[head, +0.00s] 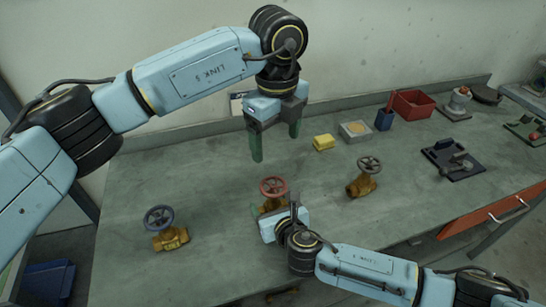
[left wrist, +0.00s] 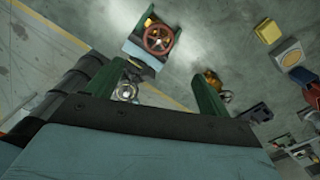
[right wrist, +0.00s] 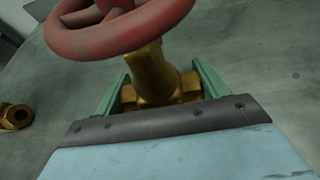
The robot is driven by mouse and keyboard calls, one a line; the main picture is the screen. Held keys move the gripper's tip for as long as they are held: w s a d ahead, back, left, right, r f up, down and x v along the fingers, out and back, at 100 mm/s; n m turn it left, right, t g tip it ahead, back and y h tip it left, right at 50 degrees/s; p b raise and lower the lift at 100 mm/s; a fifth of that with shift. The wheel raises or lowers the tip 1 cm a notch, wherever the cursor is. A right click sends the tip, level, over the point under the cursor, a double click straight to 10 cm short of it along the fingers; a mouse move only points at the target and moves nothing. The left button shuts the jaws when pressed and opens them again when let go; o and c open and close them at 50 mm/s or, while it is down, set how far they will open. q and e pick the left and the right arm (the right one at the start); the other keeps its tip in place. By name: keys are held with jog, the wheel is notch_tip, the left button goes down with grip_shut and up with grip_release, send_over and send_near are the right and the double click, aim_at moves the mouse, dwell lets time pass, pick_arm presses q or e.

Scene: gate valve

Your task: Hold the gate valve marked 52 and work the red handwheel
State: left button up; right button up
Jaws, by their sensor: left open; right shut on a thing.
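The gate valve with the red handwheel (head: 273,187) stands upright near the middle of the bench. Its brass body (right wrist: 152,80) shows in the right wrist view; no number 52 is readable. My right gripper (head: 274,209) is shut on the brass body below the wheel, one green finger on each side. The red wheel (right wrist: 125,30) stands free above it. My left gripper (head: 276,146) is open and empty, pointing down above and behind the red wheel. In the left wrist view, the wheel (left wrist: 158,39) lies beyond the green fingers, apart from them.
A valve with a blue handwheel (head: 159,218) stands to the left, and one with a grey handwheel (head: 369,165) to the right.

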aim_at(273, 185)
pick_arm(q)
jog(key=shift+m, duration=0.9)
jog(key=f, duration=1.2)
jog(key=shift+w+a, duration=0.1)
jog(key=shift+a, duration=0.2)
jog(key=c, duration=1)
